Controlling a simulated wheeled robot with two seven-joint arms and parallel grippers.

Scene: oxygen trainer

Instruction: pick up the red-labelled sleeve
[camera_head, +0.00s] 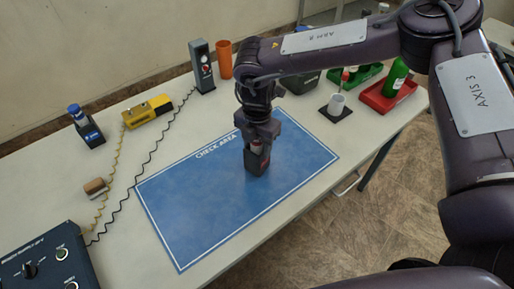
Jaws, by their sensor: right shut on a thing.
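The red-labelled sleeve (257,165) shows as a small dark block with a red mark on its side, upright over the blue check-area mat. A small pale and reddish piece shows at its top, between the fingers. My right gripper (258,147) points straight down and is shut on the sleeve. The fingers hide much of its upper part. I cannot tell whether its bottom touches the mat. My left gripper is out of view.
The blue mat (190,213) is otherwise clear. A blue-labelled dark holder (91,135), yellow device (148,112), grey box (202,68) and orange cup (224,60) stand behind. A red tray (388,95) and grey cup (336,104) are at the right, a control box (45,262) front left.

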